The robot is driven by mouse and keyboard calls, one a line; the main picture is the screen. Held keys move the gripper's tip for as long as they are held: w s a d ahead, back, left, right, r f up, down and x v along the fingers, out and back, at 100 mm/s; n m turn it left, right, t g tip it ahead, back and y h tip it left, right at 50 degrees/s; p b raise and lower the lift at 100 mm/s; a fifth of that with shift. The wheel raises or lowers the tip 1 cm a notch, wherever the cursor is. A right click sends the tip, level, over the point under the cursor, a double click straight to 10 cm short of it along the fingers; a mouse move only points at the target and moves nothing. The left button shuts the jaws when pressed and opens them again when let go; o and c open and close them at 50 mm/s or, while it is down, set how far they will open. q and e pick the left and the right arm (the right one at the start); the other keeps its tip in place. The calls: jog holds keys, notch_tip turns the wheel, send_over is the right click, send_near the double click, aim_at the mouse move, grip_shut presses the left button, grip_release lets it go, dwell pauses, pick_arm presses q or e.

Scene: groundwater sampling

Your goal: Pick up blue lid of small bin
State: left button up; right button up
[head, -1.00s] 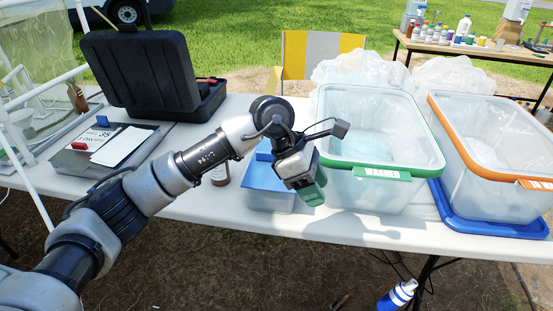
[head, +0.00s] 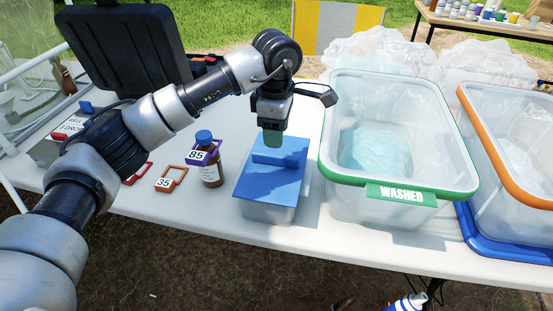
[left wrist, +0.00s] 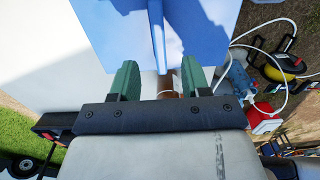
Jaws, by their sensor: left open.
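The small bin (head: 268,213) is a clear box standing on the white table, with its blue lid (head: 262,185) on top. The lid has a raised blue handle ridge (head: 280,157) across it. My left gripper (head: 272,138) points down over the far part of the lid, close to the ridge; its green fingertips show. In the left wrist view the left gripper (left wrist: 160,80) is open and empty, with its two green fingers apart. The blue lid (left wrist: 205,35) fills the top there, and its ridge lies in line with the gap between the fingers. Whether they touch it cannot be told.
A bin with a green rim (head: 395,200) marked WASHED stands close to the right, beside an orange-rimmed bin (head: 520,190). A brown bottle (head: 210,172) tagged 85 and an orange tag 35 (head: 165,183) are to the left. A black case (head: 125,45) stands behind my arm.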

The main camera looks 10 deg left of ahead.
aim_at(275, 154)
pick_arm(q)
jog(key=shift+s+f, duration=0.15)
jog(key=shift+f, duration=0.55)
jog(key=shift+w+a+f, duration=0.1)
jog(key=shift+f, duration=1.45)
jog(key=shift+w+a+f, duration=0.1)
jog(key=shift+f, duration=1.45)
jog(key=shift+c, duration=0.3)
grip_shut()
